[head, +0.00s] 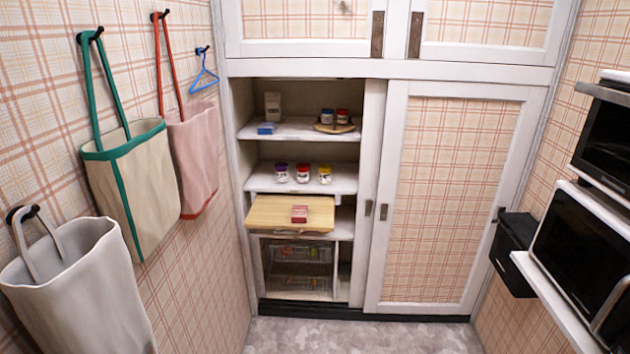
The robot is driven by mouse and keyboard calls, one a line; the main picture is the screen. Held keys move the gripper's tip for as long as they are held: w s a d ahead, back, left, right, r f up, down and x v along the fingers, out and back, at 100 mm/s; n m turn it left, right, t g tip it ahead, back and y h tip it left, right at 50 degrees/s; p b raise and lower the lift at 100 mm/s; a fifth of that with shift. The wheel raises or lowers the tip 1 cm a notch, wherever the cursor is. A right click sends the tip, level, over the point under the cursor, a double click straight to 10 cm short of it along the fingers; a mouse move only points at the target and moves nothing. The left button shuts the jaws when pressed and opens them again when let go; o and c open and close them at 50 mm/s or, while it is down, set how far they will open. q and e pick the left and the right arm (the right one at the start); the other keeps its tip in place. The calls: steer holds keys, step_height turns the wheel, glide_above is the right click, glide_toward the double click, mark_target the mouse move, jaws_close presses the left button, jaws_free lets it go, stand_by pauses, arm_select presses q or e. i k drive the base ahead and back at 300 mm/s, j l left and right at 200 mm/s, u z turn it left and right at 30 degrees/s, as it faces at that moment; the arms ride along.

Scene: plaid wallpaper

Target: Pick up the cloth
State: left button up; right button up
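I cannot make out a loose cloth in the head view. The fabric things in sight are bags on hooks on the left wall: a grey-white bag (75,285) nearest, a beige bag with green trim (135,185), and a pink bag with red straps (196,155) farther back. A small red and pink block-like item (299,214) lies on a wooden board (265,214) in the open cupboard; I cannot tell what it is. Neither of my grippers is in view.
The cupboard's left side is open, with jars on its shelves (335,178) and wire baskets below. Its right sliding door (450,200) is shut. A blue hanger (203,75) hangs left. Microwave-like appliances (590,250) and a black box (512,250) line the right. The floor (360,337) is clear.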

mark_target(299, 214)
steer(key=i, duration=2.4)
steer(key=u, duration=0.05)
